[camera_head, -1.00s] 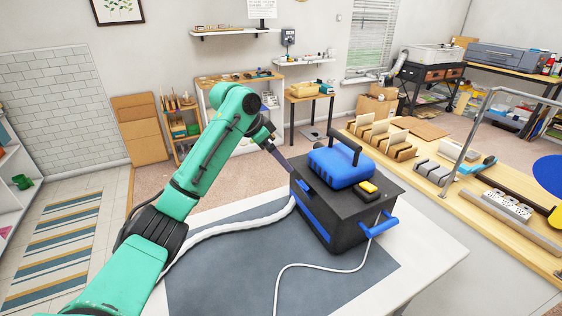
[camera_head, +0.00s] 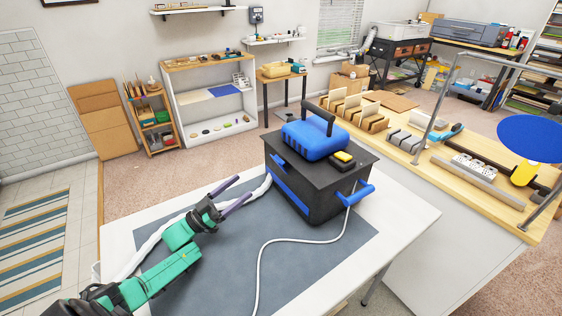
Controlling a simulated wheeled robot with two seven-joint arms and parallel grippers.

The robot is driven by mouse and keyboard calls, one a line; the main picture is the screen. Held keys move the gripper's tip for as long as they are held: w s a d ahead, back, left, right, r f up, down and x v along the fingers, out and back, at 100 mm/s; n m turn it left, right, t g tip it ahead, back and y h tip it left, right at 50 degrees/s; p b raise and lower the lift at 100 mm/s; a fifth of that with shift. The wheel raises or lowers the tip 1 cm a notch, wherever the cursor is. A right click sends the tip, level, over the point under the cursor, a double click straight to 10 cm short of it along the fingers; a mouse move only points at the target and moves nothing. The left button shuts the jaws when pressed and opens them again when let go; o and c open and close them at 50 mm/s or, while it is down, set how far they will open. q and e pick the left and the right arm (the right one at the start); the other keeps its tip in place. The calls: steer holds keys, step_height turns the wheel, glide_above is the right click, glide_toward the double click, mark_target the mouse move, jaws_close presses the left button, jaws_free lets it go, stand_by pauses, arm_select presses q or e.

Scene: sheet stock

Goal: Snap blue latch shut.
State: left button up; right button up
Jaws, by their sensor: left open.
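A black box-shaped machine (camera_head: 330,172) stands on the grey mat. A blue block with a dark handle (camera_head: 312,138) is on its top. Blue parts show on its sides: a long blue strip (camera_head: 293,192) on the left face and a blue bar (camera_head: 358,196) sticking out at the right. I cannot tell for sure which one is the latch, or whether it is shut. My left gripper (camera_head: 242,187) is open and empty, left of the machine and apart from it, its purple fingers pointing toward it. My right gripper is not in view.
A white cable (camera_head: 258,262) runs over the mat (camera_head: 310,275) from the machine's right side. A thick white hose (camera_head: 158,235) lies behind my left arm. A wooden bench (camera_head: 478,178) with blocks and sockets is at the right. The mat's front is otherwise clear.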

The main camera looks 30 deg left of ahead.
mark_target(275, 159)
arm_select(q)
steer(key=b+x, duration=0.1)
steer(key=x, duration=1.3)
steer(key=shift+w+r, duration=0.1)
steer(key=shift+w, duration=0.15)
steer(key=shift+r, duration=0.1)
steer(key=c, duration=1.4)
